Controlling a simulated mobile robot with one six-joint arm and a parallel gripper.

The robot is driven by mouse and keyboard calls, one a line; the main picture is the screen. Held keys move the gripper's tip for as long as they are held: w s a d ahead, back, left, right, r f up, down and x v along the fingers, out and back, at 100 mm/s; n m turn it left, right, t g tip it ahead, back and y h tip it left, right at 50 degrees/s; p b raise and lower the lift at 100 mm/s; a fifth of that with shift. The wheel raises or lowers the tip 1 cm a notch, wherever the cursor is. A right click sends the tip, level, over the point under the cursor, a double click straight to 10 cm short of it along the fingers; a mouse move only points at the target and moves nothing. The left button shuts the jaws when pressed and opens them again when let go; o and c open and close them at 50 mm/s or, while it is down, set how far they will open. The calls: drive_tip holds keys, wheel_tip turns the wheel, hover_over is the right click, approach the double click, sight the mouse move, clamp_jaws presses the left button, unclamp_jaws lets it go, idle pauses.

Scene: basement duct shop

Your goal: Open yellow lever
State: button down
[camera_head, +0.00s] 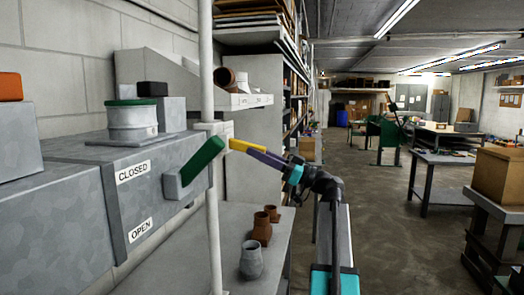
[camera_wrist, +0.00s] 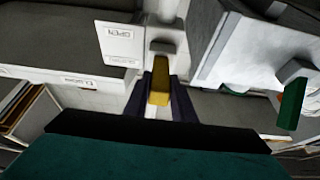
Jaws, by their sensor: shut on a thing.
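The yellow lever (camera_head: 240,146) sticks out from a pale mount beyond the white pole in the head view. In the wrist view the yellow lever (camera_wrist: 159,88) extends from a white mount (camera_wrist: 162,46) towards the camera. My gripper (camera_head: 263,156) reaches it from the right with its purple fingers. In the wrist view my gripper (camera_wrist: 160,100) has one finger on each side of the lever, shut on it. An OPEN label (camera_wrist: 118,33) is on the white panel left of the mount. A second label there is too blurred to read.
A green lever (camera_head: 203,160) on the near grey duct (camera_head: 160,195), labelled CLOSED and OPEN, stands left of my gripper. A white pole (camera_head: 207,80) rises beside it. Several pots (camera_head: 251,262) stand on a bench below. The aisle to the right is clear.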

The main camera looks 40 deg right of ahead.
drive_tip(key=shift+w+a+f, duration=0.15)
drive_tip(key=shift+f, duration=0.05)
drive_tip(key=c, duration=1.7)
unclamp_jaws()
drive_tip(key=shift+o, duration=1.1)
drive_tip(key=shift+w+a, duration=0.1)
drive_tip(key=shift+w, duration=0.1)
drive_tip(key=shift+s, duration=0.15)
drive_tip(key=v, duration=1.4)
drive_tip(key=shift+b, duration=0.3)
